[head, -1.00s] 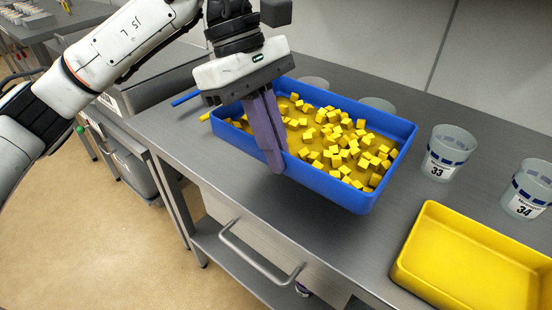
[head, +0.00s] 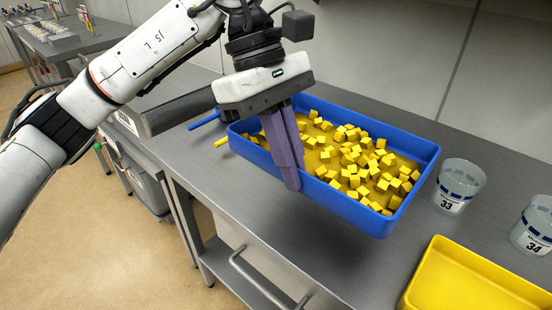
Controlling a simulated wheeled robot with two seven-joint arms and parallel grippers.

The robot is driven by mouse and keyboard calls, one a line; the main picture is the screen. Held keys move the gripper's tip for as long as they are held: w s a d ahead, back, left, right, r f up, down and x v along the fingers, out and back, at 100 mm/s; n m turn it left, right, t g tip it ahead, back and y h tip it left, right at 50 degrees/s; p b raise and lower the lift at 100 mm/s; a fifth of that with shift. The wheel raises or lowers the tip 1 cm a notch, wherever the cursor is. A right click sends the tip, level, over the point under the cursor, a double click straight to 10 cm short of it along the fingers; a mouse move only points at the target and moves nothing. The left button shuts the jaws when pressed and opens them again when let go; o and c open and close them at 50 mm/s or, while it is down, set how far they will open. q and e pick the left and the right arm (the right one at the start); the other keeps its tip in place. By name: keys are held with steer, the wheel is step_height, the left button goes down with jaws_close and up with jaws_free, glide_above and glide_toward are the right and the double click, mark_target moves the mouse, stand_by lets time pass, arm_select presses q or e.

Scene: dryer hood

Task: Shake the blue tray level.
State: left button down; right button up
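The blue tray (head: 345,207) is at the middle of the head view, at or just above the grey table; I cannot tell if its underside touches. It holds many small yellow cubes (head: 352,160), spread mostly over its middle and right part, with its left floor barer. My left gripper (head: 296,178) points down at the tray's near long wall. Its purple fingers are close together, one outside the wall and one at the inner side, and appear shut on it. The fingers hide part of the wall and some floor. My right gripper is not in view.
Clear cup 33 (head: 460,185) stands close to the tray's right end, with cup 34 (head: 535,225) farther right. An empty yellow tray (head: 470,285) lies at front right. Blue (head: 203,121) and yellow (head: 221,142) rods stick out left of the blue tray.

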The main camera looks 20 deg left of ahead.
arm_select(q)
steer(key=a, duration=0.5)
steer(key=shift+w+d+r, duration=0.1)
steer(key=shift+w+d, duration=0.05)
steer(key=shift+d, duration=1.1)
steer(key=shift+w+d, duration=0.1)
steer(key=shift+d, duration=1.15)
steer(key=shift+a, duration=0.2)
steer(key=shift+s, duration=0.1)
